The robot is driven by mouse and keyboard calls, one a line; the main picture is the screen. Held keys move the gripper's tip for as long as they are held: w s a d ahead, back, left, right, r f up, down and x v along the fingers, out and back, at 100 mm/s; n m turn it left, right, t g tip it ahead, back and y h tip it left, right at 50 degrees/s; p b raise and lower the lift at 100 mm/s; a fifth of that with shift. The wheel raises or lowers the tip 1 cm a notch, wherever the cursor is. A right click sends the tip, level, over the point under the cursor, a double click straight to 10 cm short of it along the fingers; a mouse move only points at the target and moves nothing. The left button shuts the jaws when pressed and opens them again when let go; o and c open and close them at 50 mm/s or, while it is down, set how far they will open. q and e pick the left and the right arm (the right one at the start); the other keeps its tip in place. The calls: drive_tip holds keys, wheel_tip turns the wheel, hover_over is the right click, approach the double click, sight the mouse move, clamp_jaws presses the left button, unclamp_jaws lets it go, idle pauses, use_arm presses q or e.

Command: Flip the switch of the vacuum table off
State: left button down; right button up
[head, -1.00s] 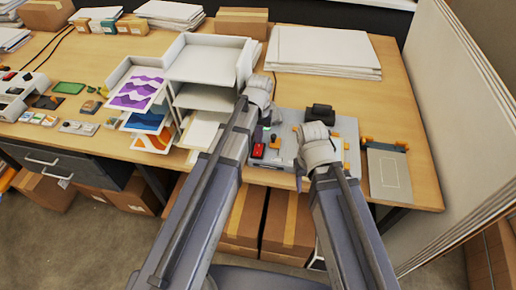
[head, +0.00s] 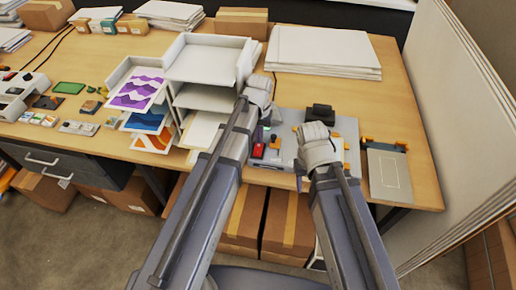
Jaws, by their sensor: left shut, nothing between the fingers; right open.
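The vacuum table is a light grey flat unit (head: 285,154) near the front edge of the desk, partly hidden by my arms. A red switch (head: 258,151) sits at its left side, with dark and orange small parts (head: 274,142) beside it. Which way the switch is set is too small to tell. My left gripper (head: 264,111) is shut and empty, above the back left of the unit; its fingertips are mostly hidden. My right gripper (head: 316,148) is open over the right part of the unit, apart from the switch.
A white paper tray rack (head: 207,60) stands close left of my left gripper. A black block (head: 320,113) sits at the back of the unit. A grey board with an orange-ended bar (head: 388,172) lies to the right. Large white panels (head: 470,120) lean at the right.

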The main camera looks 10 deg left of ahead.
use_arm(q)
drive_tip(key=shift+f+b, duration=0.95)
drive_tip(key=shift+f, duration=0.05)
idle(0.6)
drive_tip(key=shift+r, duration=0.15)
wheel_tip(320, 180, up, 7)
drive_tip(key=p, duration=0.7)
drive_tip(key=s+d+f+m+b, duration=0.2)
drive_tip(key=s+d+f+b, duration=0.1)
drive_tip(key=s, duration=0.5)
drive_tip(key=s+d+f+m+y+b, duration=0.1)
drive_tip(key=s+d+f+b, duration=0.1)
drive_tip(key=s, duration=0.5)
drive_tip(key=shift+s+d+f+m+b, duration=0.4)
drive_tip(key=shift+d+f, duration=0.05)
